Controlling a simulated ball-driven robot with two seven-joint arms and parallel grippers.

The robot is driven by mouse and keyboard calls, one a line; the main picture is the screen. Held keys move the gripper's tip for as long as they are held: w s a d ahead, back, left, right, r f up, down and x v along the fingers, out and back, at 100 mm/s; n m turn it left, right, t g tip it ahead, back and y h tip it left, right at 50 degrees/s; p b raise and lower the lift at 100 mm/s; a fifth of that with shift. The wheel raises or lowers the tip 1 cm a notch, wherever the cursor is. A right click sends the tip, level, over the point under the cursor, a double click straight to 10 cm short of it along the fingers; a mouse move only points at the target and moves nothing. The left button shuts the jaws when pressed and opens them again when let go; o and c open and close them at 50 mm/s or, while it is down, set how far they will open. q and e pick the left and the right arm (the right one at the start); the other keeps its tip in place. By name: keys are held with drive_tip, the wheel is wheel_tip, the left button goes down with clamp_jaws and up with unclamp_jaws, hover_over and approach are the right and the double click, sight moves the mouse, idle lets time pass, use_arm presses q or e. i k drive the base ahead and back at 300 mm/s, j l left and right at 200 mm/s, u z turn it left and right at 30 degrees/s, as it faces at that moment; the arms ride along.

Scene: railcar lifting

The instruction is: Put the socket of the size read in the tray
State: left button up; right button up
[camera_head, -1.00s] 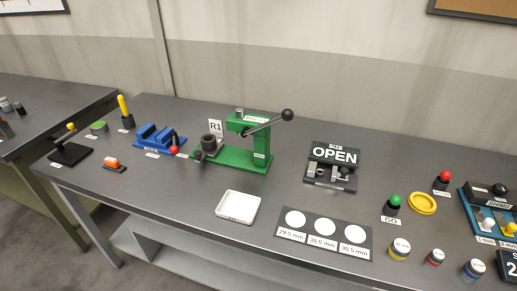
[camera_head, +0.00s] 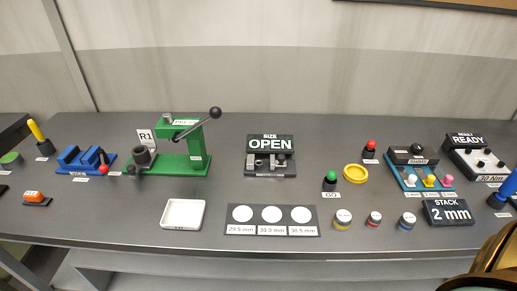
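The white tray (camera_head: 183,214) lies empty near the bench's front edge, left of centre. A dark mat (camera_head: 272,233) has three white circles labelled 29.5 mm, 30.0 mm and 30.5 mm. Right of it stand three small capped cylinders with a yellow band (camera_head: 342,220), a red band (camera_head: 373,220) and a blue band (camera_head: 406,221); their top labels are too small to read, and I cannot tell whether they are sockets. The size gauge (camera_head: 270,157) behind the mat shows OPEN. Neither gripper shows; a gold-brown part at the lower right corner seems to be my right arm.
A green press (camera_head: 185,155) with a lever and a blue vise (camera_head: 85,160) stand on the left. A green GO button (camera_head: 330,181), red button (camera_head: 370,149), yellow ring (camera_head: 356,174), STACK display (camera_head: 448,212) and READY display (camera_head: 478,155) are on the right. Bench between tray and gauge is clear.

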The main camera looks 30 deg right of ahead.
sight(406, 222)
drive_tip(key=z, duration=2.3)
